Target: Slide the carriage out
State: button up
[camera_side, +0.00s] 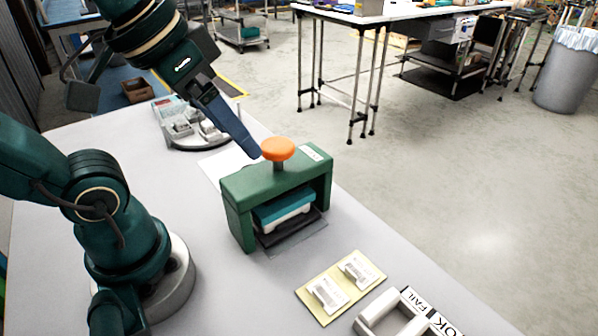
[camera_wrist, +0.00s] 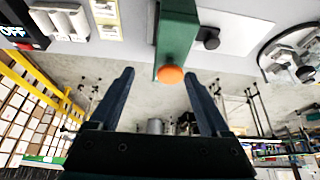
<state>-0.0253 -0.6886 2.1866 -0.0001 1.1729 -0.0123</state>
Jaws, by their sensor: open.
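A green bridge-shaped fixture (camera_side: 236,193) stands on the grey table, with an orange round knob (camera_side: 278,149) on top. Under its arch sits a teal and white block (camera_side: 284,210) on a dark plate, which looks like the carriage. The plate's near end pokes out of the arch. My gripper (camera_wrist: 160,76) is open and empty. Its fingertips are beside the orange knob in the side view; the knob (camera_wrist: 171,76) shows between the fingers in the wrist view. I cannot tell whether they touch. A small black knob (camera_wrist: 208,38) sticks out beside the green fixture there.
A beige board (camera_side: 341,287) with two white pieces lies in front of the fixture. White holders (camera_side: 394,314) and FAIL and OK labels are at the table's right edge. A round tray (camera_side: 196,133) of grey parts stands behind. Table left of the fixture is clear.

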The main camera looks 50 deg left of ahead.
jog(key=w+a+n+g, duration=0.5)
jog(key=w+a+n, duration=0.35)
jog(key=a, duration=0.55)
jog(key=f, duration=1.7)
jog(key=shift+s+d+f, duration=0.15)
jog(key=shift+d+f, duration=0.05)
jog(key=shift+c, duration=0.3)
grip_shut()
